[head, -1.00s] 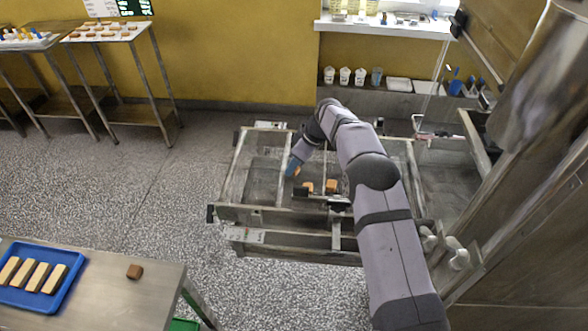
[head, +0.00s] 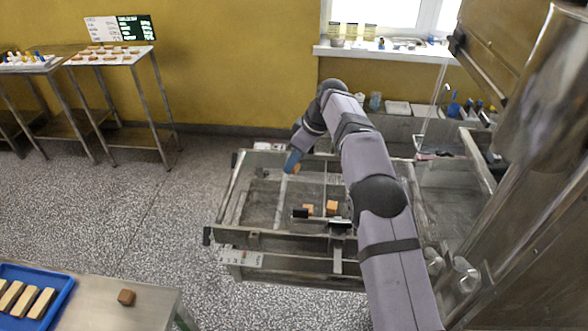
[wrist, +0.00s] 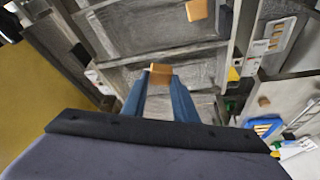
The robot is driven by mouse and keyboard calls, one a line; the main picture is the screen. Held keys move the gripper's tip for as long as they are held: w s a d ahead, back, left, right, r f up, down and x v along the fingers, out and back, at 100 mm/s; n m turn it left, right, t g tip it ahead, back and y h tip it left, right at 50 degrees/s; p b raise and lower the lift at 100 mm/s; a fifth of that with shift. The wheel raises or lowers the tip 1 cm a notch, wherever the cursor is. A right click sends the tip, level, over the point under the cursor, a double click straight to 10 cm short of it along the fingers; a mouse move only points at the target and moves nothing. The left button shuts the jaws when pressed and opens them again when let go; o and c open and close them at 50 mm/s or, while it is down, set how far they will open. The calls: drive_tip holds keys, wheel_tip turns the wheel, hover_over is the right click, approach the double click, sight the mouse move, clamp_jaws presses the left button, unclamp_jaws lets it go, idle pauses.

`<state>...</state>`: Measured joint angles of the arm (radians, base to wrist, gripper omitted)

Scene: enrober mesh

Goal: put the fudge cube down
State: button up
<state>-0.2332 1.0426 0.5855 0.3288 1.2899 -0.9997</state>
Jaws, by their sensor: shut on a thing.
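My gripper (head: 292,162) has blue fingers shut on an orange-brown fudge cube (wrist: 160,70). The held cube is between the fingertips in the wrist view, and part of it shows below the fingers in the head view (head: 296,169). My gripper is over the back part of the framed mesh bed (head: 262,210). I cannot tell the exact gap between the held cube and the mesh. Two more orange-brown cubes, a left one (head: 308,209) and a right one (head: 332,207), sit on the bed, nearer the camera than my gripper. One cube (wrist: 197,10) shows at the wrist view's top.
Metal rails and crossbars frame the bed, with dark blocks (head: 300,213) near the two cubes. A steel table (head: 100,315) at the lower left holds a blue tray (head: 62,299) of bars and a dark brown cube (head: 126,297). A steel machine stands at the right.

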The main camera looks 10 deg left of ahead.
drive_tip(key=w+d+m+t+b, duration=0.1)
drive_tip(key=w+d+m+b, duration=0.2)
drive_tip(key=d, duration=1.6)
drive_tip(key=s+d+n+g, duration=0.2)
drive_tip(key=s+d+n, duration=0.1)
drive_tip(key=s+n, duration=0.3)
drive_tip(key=shift+s+r+n+g+p, duration=0.25)
drive_tip(key=shift+n+g+p, duration=0.2)
drive_tip(key=shift+n, duration=0.35)
drive_tip(key=shift+f, duration=0.1)
drive_tip(key=shift+f+p, duration=1.1)
drive_tip(key=shift+f, duration=3.85)
